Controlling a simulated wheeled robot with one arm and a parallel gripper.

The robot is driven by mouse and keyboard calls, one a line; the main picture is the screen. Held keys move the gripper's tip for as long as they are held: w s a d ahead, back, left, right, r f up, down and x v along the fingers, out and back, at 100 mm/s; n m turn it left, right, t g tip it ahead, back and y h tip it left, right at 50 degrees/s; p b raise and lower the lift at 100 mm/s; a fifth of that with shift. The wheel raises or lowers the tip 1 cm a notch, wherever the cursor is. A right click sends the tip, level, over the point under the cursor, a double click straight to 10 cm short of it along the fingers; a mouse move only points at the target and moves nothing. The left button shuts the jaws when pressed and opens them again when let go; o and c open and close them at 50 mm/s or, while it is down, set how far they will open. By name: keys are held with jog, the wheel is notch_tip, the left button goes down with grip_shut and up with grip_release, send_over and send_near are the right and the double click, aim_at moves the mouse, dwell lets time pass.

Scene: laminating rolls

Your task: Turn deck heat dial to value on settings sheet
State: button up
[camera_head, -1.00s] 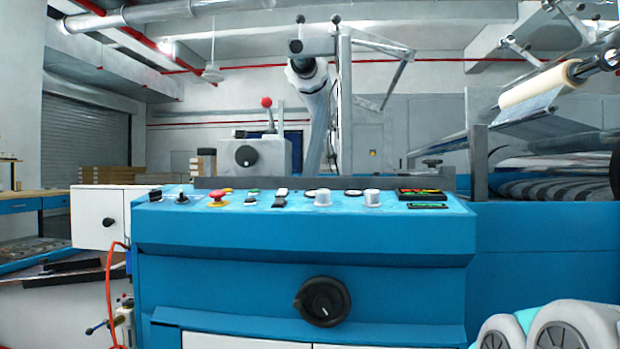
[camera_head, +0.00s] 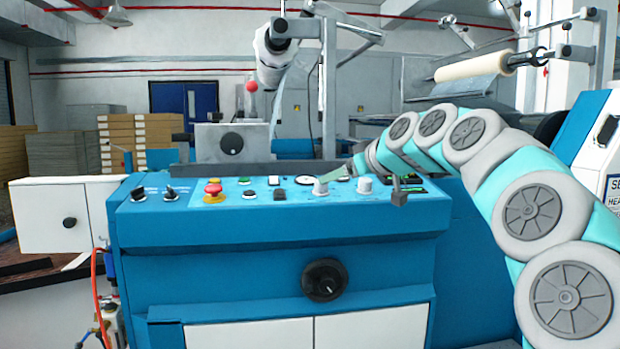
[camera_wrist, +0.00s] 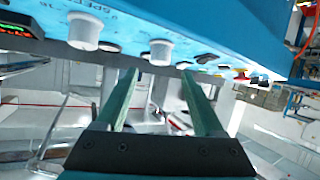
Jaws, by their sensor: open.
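The blue console (camera_head: 280,245) carries a sloped panel with two white knobs. The left white knob (camera_head: 321,188) also shows in the wrist view (camera_wrist: 160,50), beyond and between the fingertips. The right white knob (camera_head: 364,185), in the wrist view (camera_wrist: 85,30), has a label that seems to read "SPEED" beside it. I cannot read a heat label or either knob's setting. My gripper (camera_wrist: 158,74) is open and empty, its green fingers short of the left knob; contact is not visible. A sheet (camera_head: 611,195) at the right edge shows cut-off text, "SE" and "HEA".
A red emergency button (camera_head: 213,188), black switches (camera_head: 168,192) and small buttons share the panel. A large black dial (camera_head: 325,280) is on the console front. A dark bar (camera_head: 230,169) runs behind the panel. A film roll (camera_head: 470,68) hangs at back right.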

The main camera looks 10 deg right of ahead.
aim_at(322, 187)
jog(key=x, duration=0.7)
jog(key=shift+w+a+f+p, duration=0.1)
jog(key=shift+w+f+p, duration=0.2)
jog(key=shift+p, duration=0.1)
grip_shut()
